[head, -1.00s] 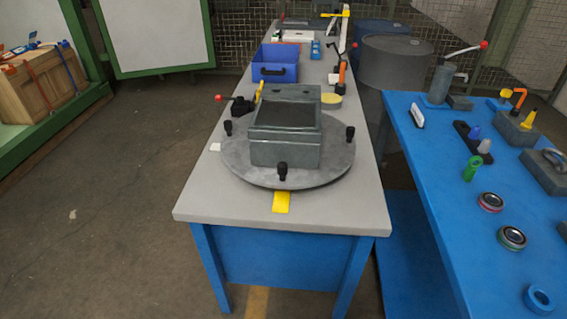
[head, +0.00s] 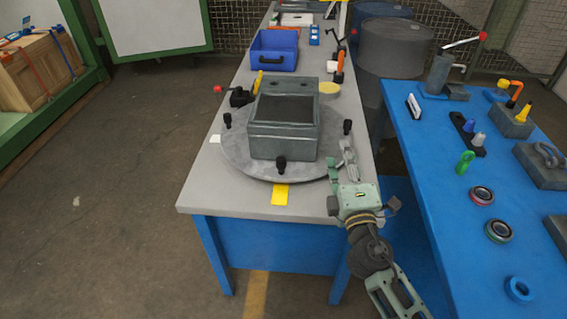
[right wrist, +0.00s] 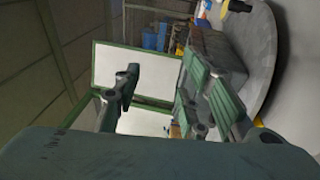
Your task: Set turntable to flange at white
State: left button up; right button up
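The turntable (head: 237,160) is a round grey disc on the grey bench, with black knobs around its rim. A grey open-topped housing (head: 283,141) sits on it. A white marker (head: 215,139) lies on the bench left of the disc, and a yellow marker (head: 281,194) lies at its front. I cannot tell which part is the flange. My right gripper (head: 341,162) is at the disc's front right edge, near the right knob (head: 348,126). In the right wrist view its fingers (right wrist: 163,75) stand apart with nothing between them; the disc (right wrist: 262,55) is at upper right. My left gripper is out of view.
A black clamp with a red-tipped lever (head: 238,96) stands behind left of the disc. A blue bin (head: 274,65) is further back. A blue table (head: 430,150) with several parts stands to the right. The bench's front left corner (head: 205,190) is clear.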

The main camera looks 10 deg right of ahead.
aim_at(284, 166)
jog(key=w+a+n+g+y, duration=0.1)
jog(key=w+a+n+y, duration=0.2)
jog(key=a+n+y, duration=0.35)
jog(key=w+a+n+g+y, duration=0.1)
jog(key=w+a+n+y, duration=0.25)
jog(key=n, duration=0.65)
notch_tip(284, 166, down, 11)
jog(key=w+d+n+g+h, duration=0.1)
jog(key=w+d+n+g, duration=0.1)
jog(key=n+g, duration=0.5)
jog(key=shift+n+t, duration=0.55)
jog(key=shift+t, duration=0.05)
jog(key=shift+x, duration=4.05)
jog(key=shift+s+a, duration=0.1)
jog(key=shift+a, duration=0.05)
jog(key=shift+f, duration=0.1)
grip_shut()
jog(key=shift+f, duration=0.1)
